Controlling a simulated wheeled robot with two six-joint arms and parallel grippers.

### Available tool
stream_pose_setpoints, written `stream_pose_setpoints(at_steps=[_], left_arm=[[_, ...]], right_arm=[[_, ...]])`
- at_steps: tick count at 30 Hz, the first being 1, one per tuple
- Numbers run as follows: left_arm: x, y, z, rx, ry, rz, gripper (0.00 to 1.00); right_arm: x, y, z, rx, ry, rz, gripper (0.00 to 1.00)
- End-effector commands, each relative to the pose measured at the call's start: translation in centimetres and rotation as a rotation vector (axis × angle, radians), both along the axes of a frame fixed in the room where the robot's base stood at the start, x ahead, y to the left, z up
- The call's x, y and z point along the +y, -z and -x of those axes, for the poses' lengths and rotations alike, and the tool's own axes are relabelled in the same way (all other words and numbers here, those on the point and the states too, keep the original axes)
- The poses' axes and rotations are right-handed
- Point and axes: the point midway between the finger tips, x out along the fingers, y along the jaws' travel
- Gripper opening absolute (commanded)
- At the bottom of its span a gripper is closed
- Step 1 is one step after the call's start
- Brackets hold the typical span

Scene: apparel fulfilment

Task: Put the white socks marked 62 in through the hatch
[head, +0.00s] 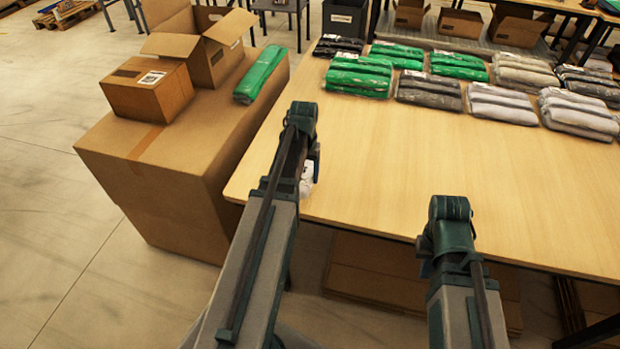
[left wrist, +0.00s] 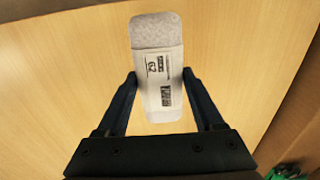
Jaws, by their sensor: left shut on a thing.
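The white socks (left wrist: 160,70) are a folded light pack with a pale label reading 62. In the left wrist view they stand between the two dark fingers of my left gripper (left wrist: 158,85), which is shut on them. In the head view only a small white part of the socks (head: 307,182) shows beside my left arm, over the table's left front part. My right arm (head: 452,235) is over the front edge of the table; its jaws are hidden behind it. I cannot make out a hatch in either view.
The wooden table (head: 430,170) has clear room in its middle and front. Several green, grey and white packs (head: 500,100) lie along its back. A large carton (head: 170,165) stands left of the table, bearing a closed box (head: 145,95), an open box (head: 215,55) and a green pack (head: 260,75).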

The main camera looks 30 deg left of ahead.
Motion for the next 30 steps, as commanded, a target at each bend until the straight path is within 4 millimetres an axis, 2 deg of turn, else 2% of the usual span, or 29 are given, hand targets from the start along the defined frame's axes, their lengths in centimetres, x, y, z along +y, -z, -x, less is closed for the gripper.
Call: stream_pose_setpoints(at_steps=[6, 9, 13, 27, 28, 30], left_arm=[[0.6, 0.2, -1.3, 0.000, -0.002, 0.000, 0.14], [0.8, 2.1, -0.7, 0.000, -0.003, 0.000, 0.14], [1.1, 3.7, -0.6, 0.000, -0.005, 0.000, 0.14], [1.2, 4.1, -0.5, 0.000, -0.004, 0.000, 0.14], [1.2, 3.9, -0.5, 0.000, -0.004, 0.000, 0.74], [1.2, 3.9, -0.5, 0.000, -0.004, 0.000, 0.87]], right_arm=[[0.0, 0.2, 0.0, 0.000, 0.000, 0.000, 0.00], [0.0, 2.1, 0.0, 0.000, 0.000, 0.000, 0.00], [0.0, 3.7, 0.0, 0.000, 0.000, 0.000, 0.00], [0.0, 4.1, 0.0, 0.000, -0.001, 0.000, 0.00], [0.0, 3.9, 0.0, 0.000, 0.000, 0.000, 0.00], [0.0, 3.9, 0.0, 0.000, 0.000, 0.000, 0.00]])
